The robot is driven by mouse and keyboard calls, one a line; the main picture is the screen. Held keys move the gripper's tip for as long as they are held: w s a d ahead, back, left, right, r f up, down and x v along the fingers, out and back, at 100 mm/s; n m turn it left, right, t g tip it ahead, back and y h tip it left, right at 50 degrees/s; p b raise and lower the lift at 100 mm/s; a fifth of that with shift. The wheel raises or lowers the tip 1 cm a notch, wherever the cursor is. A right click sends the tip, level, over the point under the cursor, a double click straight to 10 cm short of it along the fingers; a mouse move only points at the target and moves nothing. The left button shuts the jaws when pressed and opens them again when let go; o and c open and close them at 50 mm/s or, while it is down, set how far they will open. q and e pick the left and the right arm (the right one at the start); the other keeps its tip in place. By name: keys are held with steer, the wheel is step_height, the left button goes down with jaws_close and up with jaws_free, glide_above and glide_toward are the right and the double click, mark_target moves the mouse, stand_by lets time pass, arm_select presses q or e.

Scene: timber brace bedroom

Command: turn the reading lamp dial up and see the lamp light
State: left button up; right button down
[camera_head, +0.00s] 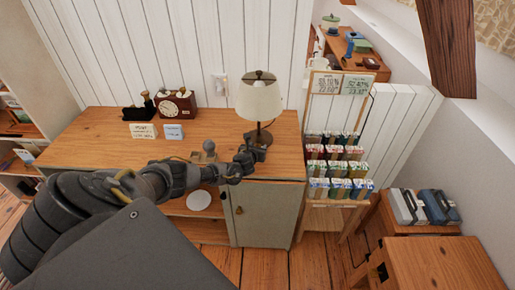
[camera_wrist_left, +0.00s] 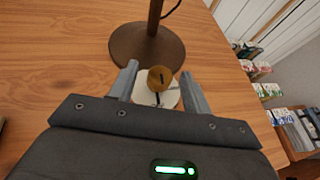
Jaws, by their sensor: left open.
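The reading lamp (camera_head: 259,97) stands on the wooden cabinet top, with a cream shade and a dark stem. Its shade shows no clear glow. In the left wrist view its round brown base (camera_wrist_left: 146,46) and lower stem show. A brass dial (camera_wrist_left: 160,77) with a dark mark sits on a pale round plate (camera_wrist_left: 145,96) in front of the base. My left gripper (camera_head: 250,153) is open, its fingers on either side of the dial; I cannot tell whether they touch it. In the head view the gripper hides the dial. My right gripper is not in view.
A brown radio or clock (camera_head: 177,106), a dark item (camera_head: 138,111) and two small cards (camera_head: 143,131) stand left on the cabinet top (camera_head: 90,125). A wall switch (camera_head: 219,85) is behind. A rack of small boxes (camera_head: 340,165) stands right of the cabinet.

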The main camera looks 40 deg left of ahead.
arm_select(q)
steer(key=c, duration=1)
